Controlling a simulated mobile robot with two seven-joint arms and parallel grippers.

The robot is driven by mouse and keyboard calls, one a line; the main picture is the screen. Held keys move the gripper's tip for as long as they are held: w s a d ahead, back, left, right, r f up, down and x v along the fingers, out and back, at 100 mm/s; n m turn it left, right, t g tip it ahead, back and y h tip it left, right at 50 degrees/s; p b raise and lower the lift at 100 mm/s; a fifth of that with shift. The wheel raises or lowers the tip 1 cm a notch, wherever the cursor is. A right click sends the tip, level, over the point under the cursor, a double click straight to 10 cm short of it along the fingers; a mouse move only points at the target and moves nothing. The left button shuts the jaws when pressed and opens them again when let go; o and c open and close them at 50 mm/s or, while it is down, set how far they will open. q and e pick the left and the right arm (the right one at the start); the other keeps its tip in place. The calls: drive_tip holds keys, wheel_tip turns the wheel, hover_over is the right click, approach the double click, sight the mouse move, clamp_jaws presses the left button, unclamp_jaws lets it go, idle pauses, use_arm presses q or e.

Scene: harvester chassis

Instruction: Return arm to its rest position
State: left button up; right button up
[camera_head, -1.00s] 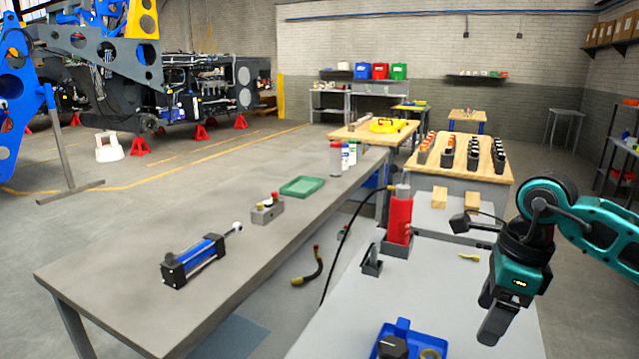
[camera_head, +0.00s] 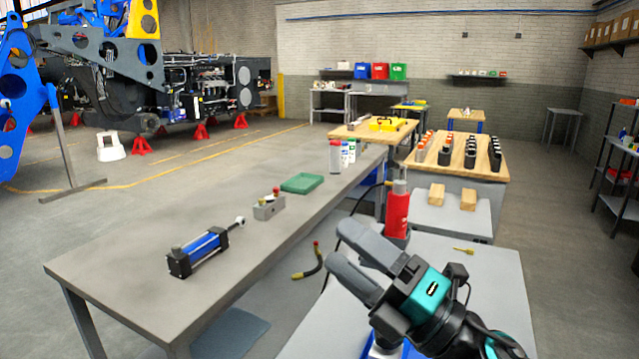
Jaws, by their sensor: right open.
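My right gripper (camera_head: 350,258) is in the lower right of the head view, over the light grey table (camera_head: 492,284). Its two dark grey fingers point up and left, with a gap between them and nothing in it. The teal wrist is behind them at the lower right. The fingers are close in the picture to the red cylinder (camera_head: 397,212); I cannot tell the true distance. My left gripper is not in view.
A long grey bench (camera_head: 130,252) on the left holds a blue hydraulic cylinder (camera_head: 199,252), a small grey block with fittings (camera_head: 268,208) and a green tray (camera_head: 302,183). A blue tray (camera_head: 375,351) is mostly hidden under my arm. A hose (camera_head: 309,265) shows between the tables.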

drive_tip(key=d+f+m+t+h, duration=0.3)
drive_tip(key=d+f+m+h, duration=1.35)
drive_tip(key=m, duration=0.75)
drive_tip(key=s+f+m+g+h, duration=0.1)
drive_tip(key=s+f+m+g, duration=0.2)
drive_tip(key=s+f+g, duration=0.6)
drive_tip(key=s+f+m+g+h, duration=0.1)
drive_tip(key=s+f+m+g, duration=0.35)
drive_tip(key=s, duration=0.85)
drive_tip(key=w+a+f+n+t+y+b, duration=0.1)
drive_tip(key=w+a+f+t+y+b, duration=0.1)
drive_tip(key=w+f+t, duration=0.6)
wheel_tip(320, 180, down, 5)
drive_tip(key=shift+a+r+n+b, duration=0.1)
drive_tip(key=shift+a+n+b, duration=0.25)
drive_tip(key=shift+b, duration=0.3)
